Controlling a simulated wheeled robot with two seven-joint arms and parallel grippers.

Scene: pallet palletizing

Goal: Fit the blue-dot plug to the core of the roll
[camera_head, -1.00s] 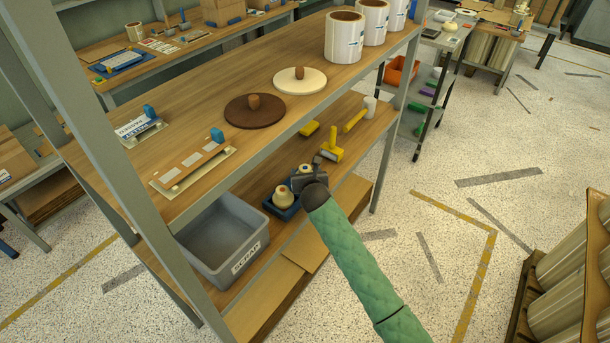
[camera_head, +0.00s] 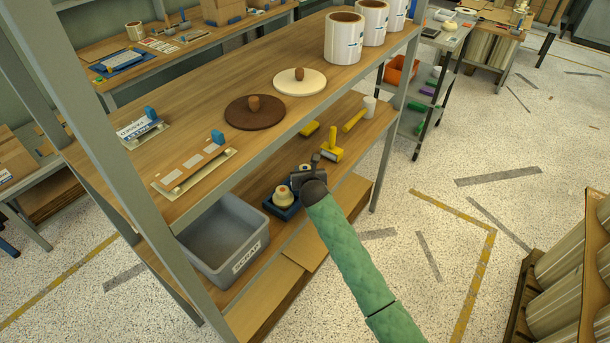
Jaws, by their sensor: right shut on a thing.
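My right gripper (camera_head: 306,174) is at the lower shelf, at the far end of a blue tray (camera_head: 272,208). It is shut on a small cream plug (camera_head: 304,168), mostly hidden by the dark jaws and wrist. The colour of this plug's dot cannot be told. Another cream plug (camera_head: 283,194) stands in the near part of the tray, with a small dot on top whose colour is unclear. Large pale rolls (camera_head: 562,258) lie in a brown rack at the lower right, their cores not clearly visible. My left gripper is not in view.
A grey scrap bin (camera_head: 237,268) stands left of the tray. A yellow tool (camera_head: 331,152), a mallet (camera_head: 355,120) and a yellow block (camera_head: 310,129) lie beyond. The upper shelf (camera_head: 190,140) overhangs behind; white label rolls (camera_head: 345,40) stand on it.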

